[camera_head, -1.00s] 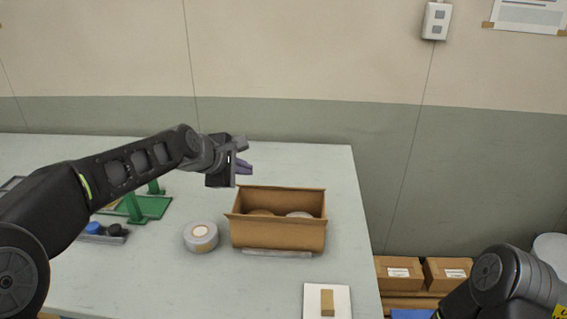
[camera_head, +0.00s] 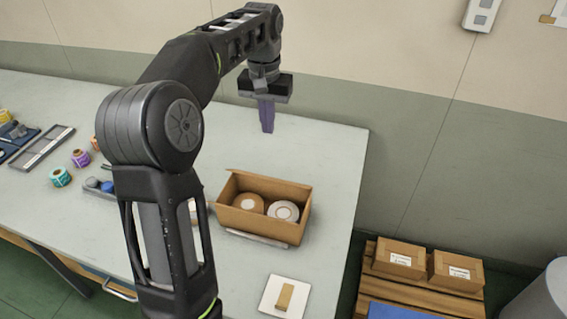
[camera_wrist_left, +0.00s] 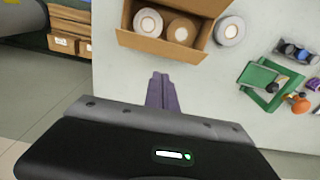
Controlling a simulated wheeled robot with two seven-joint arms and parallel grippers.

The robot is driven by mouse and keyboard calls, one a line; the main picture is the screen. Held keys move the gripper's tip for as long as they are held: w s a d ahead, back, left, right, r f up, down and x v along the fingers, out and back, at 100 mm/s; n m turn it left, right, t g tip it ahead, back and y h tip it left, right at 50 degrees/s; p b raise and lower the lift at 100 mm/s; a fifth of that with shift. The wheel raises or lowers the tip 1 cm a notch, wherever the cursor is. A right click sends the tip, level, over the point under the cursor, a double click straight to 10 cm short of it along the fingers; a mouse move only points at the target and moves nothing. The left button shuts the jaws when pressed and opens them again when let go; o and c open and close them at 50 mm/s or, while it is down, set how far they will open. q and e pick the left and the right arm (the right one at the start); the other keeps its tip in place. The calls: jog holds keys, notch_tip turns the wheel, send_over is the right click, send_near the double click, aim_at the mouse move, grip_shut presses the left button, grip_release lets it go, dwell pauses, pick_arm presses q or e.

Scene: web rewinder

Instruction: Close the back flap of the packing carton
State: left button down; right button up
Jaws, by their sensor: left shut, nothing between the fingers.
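The packing carton (camera_head: 262,230) is a brown open-topped box on the pale table. Two rolls lie inside it, a brown one (camera_head: 249,203) and a white one (camera_head: 283,211). Its back flap (camera_head: 268,183) is up along the far edge and leaves the top open. In the left wrist view the back flap (camera_wrist_left: 158,45) runs along the carton side nearest my fingers. My left gripper (camera_head: 267,117) points down beyond the carton's far side, shut and empty, its purple fingers together and apart from the flap. The fingers also show in the wrist view (camera_wrist_left: 161,92). My right gripper is out of view.
A white pad with a tan block (camera_head: 285,297) lies at the table's front right. Small colored spools (camera_head: 80,158) and trays (camera_head: 46,147) are at the left. Small boxes (camera_head: 399,258) stand on a pallet right of the table. The table behind the carton is clear.

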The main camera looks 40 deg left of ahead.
pick_arm(q)
jog(key=b, duration=0.1)
send_over(267, 178)
jog(key=w, duration=0.2)
jog(key=f, duration=1)
jog(key=shift+w+a, duration=0.1)
jog(key=shift+a, duration=0.2)
jog(key=s+f, duration=0.2)
jog(key=shift+s+d+f, duration=0.2)
jog(key=shift+d+f, duration=0.15)
jog(key=shift+f, duration=0.15)
jog(key=shift+f, duration=0.1)
